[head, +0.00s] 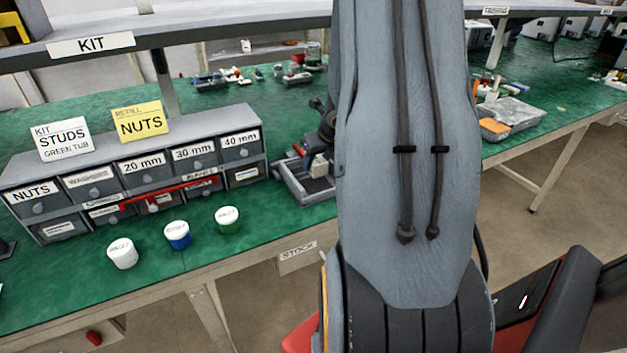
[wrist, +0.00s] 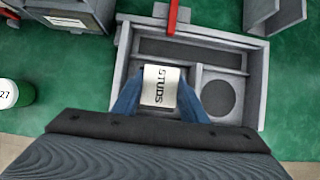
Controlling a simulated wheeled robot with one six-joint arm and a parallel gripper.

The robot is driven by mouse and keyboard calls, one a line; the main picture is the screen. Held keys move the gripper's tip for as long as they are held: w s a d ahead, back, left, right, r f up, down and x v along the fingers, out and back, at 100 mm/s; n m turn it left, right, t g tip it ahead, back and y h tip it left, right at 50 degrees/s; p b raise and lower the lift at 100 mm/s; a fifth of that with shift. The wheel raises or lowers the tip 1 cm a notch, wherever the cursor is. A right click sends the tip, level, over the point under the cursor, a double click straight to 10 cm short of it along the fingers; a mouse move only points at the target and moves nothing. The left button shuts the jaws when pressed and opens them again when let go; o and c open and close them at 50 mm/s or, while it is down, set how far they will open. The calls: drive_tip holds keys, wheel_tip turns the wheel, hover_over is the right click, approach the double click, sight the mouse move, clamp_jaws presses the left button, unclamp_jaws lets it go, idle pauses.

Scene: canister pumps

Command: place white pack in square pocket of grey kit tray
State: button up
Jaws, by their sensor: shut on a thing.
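The white pack (wrist: 161,88), marked STUDS, is between the blue fingers of my gripper (wrist: 158,97) in the wrist view. My gripper is shut on it. The grey kit tray (wrist: 257,85) lies below, with the pack over its left part. A long slot runs along the tray's far side, and a round pocket is at its right. The square pocket cannot be made out; the pack and fingers cover that part. I cannot tell the pack's height over the tray. In the head view the tray (head: 289,184) stands at the bench edge, partly behind my arm.
A grey drawer unit (head: 133,160) with labelled drawers stands left of the tray. Several lidded tubs, including a green one (head: 228,220), stand before it. A red bar (wrist: 172,17) meets the tray's far edge.

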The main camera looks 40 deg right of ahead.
sight(316, 174)
drive_tip(key=shift+f+b, duration=1.1)
drive_tip(key=shift+f, duration=1.2)
drive_tip(key=shift+f, duration=0.1)
drive_tip(key=o, duration=1.1)
